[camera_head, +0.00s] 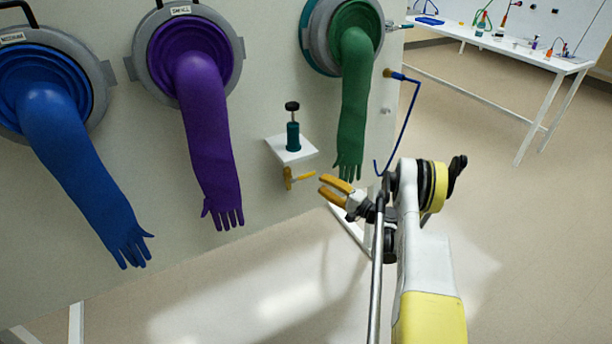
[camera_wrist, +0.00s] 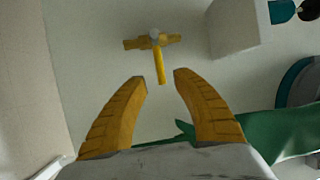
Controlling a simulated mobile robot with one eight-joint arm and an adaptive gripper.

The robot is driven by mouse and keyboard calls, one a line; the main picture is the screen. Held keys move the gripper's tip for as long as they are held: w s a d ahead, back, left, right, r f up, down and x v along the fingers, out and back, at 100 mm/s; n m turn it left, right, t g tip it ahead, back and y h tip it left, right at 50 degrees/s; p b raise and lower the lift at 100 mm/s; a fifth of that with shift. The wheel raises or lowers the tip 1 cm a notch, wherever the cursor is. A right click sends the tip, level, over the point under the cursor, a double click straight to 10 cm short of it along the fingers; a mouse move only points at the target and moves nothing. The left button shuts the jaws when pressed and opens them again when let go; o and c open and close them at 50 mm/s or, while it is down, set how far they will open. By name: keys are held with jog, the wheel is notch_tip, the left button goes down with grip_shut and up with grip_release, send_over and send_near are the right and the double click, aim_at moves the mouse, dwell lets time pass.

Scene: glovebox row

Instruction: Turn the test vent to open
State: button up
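The test vent appears to be the small yellow valve (camera_head: 289,178) on the glovebox wall, just below a small white shelf (camera_head: 291,149). In the wrist view the valve (camera_wrist: 136,43) shows a crosswise yellow body with a grey hub, and a yellow lever (camera_wrist: 159,66) sticking out from it toward me. My gripper (camera_head: 322,184) is open and empty, just right of the valve in the head view. In the wrist view my gripper (camera_wrist: 161,77) has its fingertips on either side of the lever's end, with gaps on both sides. No contact is visible.
A dark green plunger-topped bottle (camera_head: 293,134) stands on the shelf. A green glove (camera_head: 354,105) hangs close above my gripper, with purple (camera_head: 205,125) and blue (camera_head: 75,160) gloves further left. A blue hose (camera_head: 408,120) hangs at right. A white table (camera_head: 495,45) stands far back.

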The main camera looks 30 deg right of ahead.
aim_at(309, 176)
jog(key=b+x, duration=0.1)
jog(key=x, duration=0.6)
jog(key=shift+w+a, duration=0.1)
jog(key=shift+w, duration=0.15)
grip_shut()
